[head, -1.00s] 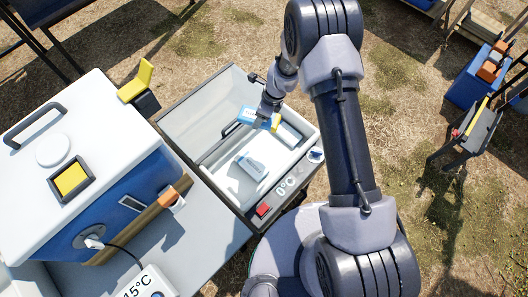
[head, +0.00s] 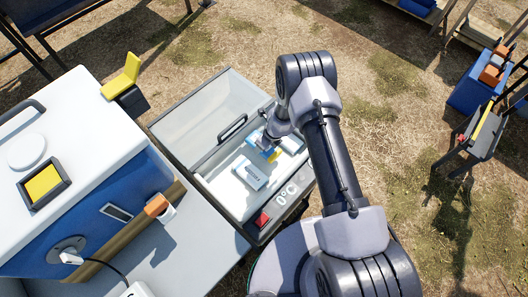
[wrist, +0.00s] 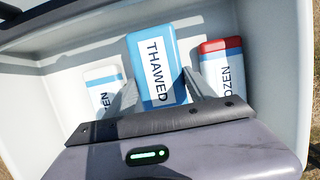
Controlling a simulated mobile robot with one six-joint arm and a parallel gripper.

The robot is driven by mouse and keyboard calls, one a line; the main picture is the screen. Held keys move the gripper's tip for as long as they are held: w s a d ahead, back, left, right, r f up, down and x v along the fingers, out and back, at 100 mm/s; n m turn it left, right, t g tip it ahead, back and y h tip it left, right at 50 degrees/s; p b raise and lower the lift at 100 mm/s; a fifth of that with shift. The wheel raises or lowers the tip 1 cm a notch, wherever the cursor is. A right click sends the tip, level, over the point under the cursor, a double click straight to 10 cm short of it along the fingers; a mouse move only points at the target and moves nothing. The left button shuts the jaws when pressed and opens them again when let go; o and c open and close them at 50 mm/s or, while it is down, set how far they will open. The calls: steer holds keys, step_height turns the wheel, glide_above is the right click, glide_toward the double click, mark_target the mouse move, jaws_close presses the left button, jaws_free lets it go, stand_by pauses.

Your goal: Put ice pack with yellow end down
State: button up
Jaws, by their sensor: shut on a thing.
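The ice pack with the yellow end (head: 272,154) is blue with a white label. In the wrist view the pack (wrist: 157,52) reads "THAWED"; its yellow end is hidden there. My gripper (head: 266,143) is shut on it, with one finger (wrist: 127,97) on each side. The pack is inside the open 0°C chest (head: 232,207), between two other packs. I cannot tell whether it touches the floor. A pack (head: 248,173) with a white label lies to its left; it also shows in the wrist view (wrist: 104,88). A red-ended pack (wrist: 221,70) is on its right.
The chest's walls stand close around the packs. A big blue-and-white cooler (head: 75,190) stands on the grey table to the left. A yellow-handled block (head: 124,82) sits behind it. Another blue bin (head: 470,90) is far right.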

step_height(320, 180, down, 4)
steer(key=shift+r+b, duration=0.1)
steer(key=shift+b, duration=0.55)
steer(key=shift+f, duration=0.2)
steer(key=o, duration=1.7)
